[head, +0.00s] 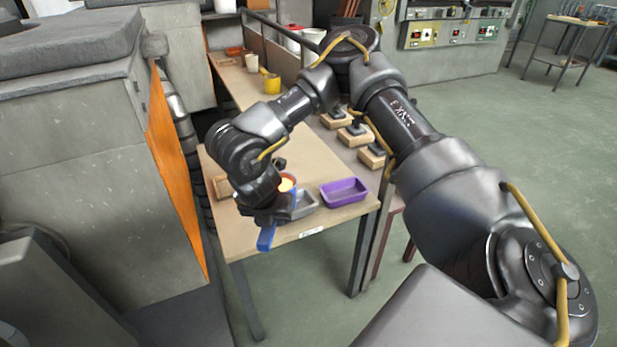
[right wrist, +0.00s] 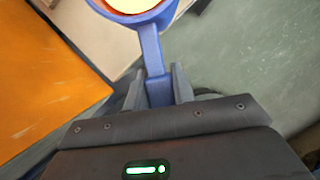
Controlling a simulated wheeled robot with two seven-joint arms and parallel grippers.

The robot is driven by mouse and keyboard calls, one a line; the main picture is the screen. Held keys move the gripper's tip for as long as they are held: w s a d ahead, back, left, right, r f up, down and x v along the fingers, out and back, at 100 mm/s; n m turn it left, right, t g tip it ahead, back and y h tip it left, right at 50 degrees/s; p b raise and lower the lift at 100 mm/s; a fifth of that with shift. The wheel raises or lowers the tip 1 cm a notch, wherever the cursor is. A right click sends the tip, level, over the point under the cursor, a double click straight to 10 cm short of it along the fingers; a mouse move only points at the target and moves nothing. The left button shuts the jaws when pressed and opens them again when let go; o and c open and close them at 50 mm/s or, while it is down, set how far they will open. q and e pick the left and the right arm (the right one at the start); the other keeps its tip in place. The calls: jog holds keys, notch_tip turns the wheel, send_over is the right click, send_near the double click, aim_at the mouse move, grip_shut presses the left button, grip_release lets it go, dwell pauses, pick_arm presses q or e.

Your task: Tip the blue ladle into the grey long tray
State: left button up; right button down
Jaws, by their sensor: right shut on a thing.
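The blue ladle (right wrist: 150,45) is held by its handle in my right gripper (right wrist: 158,88), whose fingers are closed on both sides of the handle. Its bowl holds glowing yellow-orange contents, seen in the right wrist view. In the head view the ladle's handle (head: 266,237) sticks out below my right gripper (head: 264,212), and the bowl is partly hidden by the gripper. The grey long tray (head: 303,205) is on the table just right of the bowl, partly covered by the bowl and gripper. My left gripper is not in view.
A purple tray (head: 344,192) stands right of the grey tray on the table (head: 330,220). An orange panel (head: 172,165) rises close on the left. Wooden blocks with dark tops (head: 354,135) are behind. Yellow cup (head: 272,84) and other containers stand farther back.

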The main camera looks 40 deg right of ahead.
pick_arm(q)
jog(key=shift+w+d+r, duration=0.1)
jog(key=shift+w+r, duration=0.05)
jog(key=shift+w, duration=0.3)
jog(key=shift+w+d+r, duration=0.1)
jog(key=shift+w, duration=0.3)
pick_arm(e)
jog(key=w+d+n+t+y, duration=0.1)
jog(key=d+n+y, duration=0.3)
jog(key=d+n, duration=0.8)
jog(key=shift+d+t, duration=0.4)
jog(key=shift+f, duration=0.15)
